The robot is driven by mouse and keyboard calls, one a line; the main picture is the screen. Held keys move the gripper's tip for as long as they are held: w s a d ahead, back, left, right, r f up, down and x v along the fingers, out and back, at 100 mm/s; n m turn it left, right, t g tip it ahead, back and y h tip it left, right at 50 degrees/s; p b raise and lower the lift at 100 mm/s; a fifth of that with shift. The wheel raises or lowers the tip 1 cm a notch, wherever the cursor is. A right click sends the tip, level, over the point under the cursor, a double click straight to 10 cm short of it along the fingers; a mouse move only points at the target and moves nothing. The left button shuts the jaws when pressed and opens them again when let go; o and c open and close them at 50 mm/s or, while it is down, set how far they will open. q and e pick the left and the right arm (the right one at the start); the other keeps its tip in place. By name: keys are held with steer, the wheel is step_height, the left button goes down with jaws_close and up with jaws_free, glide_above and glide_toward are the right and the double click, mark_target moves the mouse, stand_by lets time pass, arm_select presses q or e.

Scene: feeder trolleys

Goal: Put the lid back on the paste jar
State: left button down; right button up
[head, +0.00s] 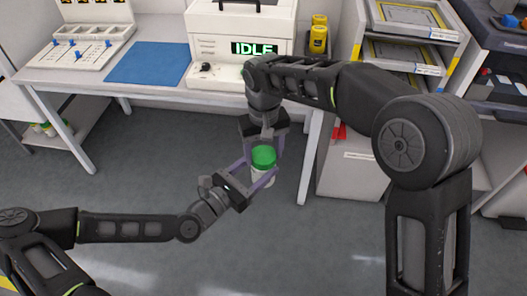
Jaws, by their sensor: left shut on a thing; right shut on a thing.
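The paste jar (263,178) is a small white jar held upright in the air over the floor, in front of the white workbench. My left gripper (260,173) reaches in from the lower left and is shut on the jar's body. The green lid (263,156) is at the top of the jar. My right gripper (264,154) points down from above and is shut on the lid. The lid looks in line with the jar, but I cannot tell whether it is fully seated or any gap is left.
The white workbench (160,88) behind holds a blue mat (147,62), a white machine (240,30) reading IDLE and a rack with blue-topped pegs (80,48). Yellow bottles (318,37) stand at its right end. Trays on a trolley (405,50) are at right. Grey floor lies below.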

steer(key=shift+d+r, duration=0.1)
steer(key=shift+r, duration=0.1)
steer(key=shift+r, duration=0.3)
stand_by(0.8)
steer(key=shift+f, duration=0.8)
stand_by(1.8)
steer(key=shift+r, duration=0.35)
steer(key=shift+f, duration=0.6)
stand_by(2.8)
steer(key=o, duration=0.9)
steer(key=shift+o, duration=0.4)
steer(key=shift+r, duration=0.1)
